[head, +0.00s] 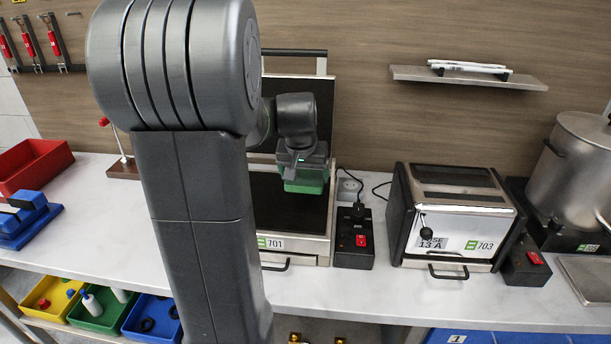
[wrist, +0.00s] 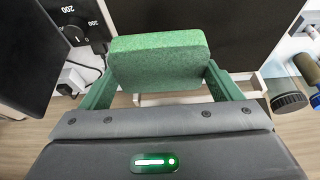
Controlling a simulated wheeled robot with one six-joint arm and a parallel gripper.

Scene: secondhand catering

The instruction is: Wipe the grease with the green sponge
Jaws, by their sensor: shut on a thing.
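The green sponge (wrist: 158,60) is a thick block, held between the two green fingers of my gripper (wrist: 160,88) in the wrist view. In the head view, my gripper (head: 305,170) is over the dark plate of the open contact grill (head: 310,222) marked 701, with the sponge (head: 305,186) at its lower end. I cannot tell whether the sponge touches the plate. No grease is clearly visible; my arm hides the left part of the grill.
A toaster (head: 455,215) marked 703 and a steel pot (head: 575,170) stand to the right. A switch box (head: 354,240) sits beside the grill. A red bin (head: 35,165) and a blue block-shaped item (head: 28,215) are at the left. The counter front is mostly clear.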

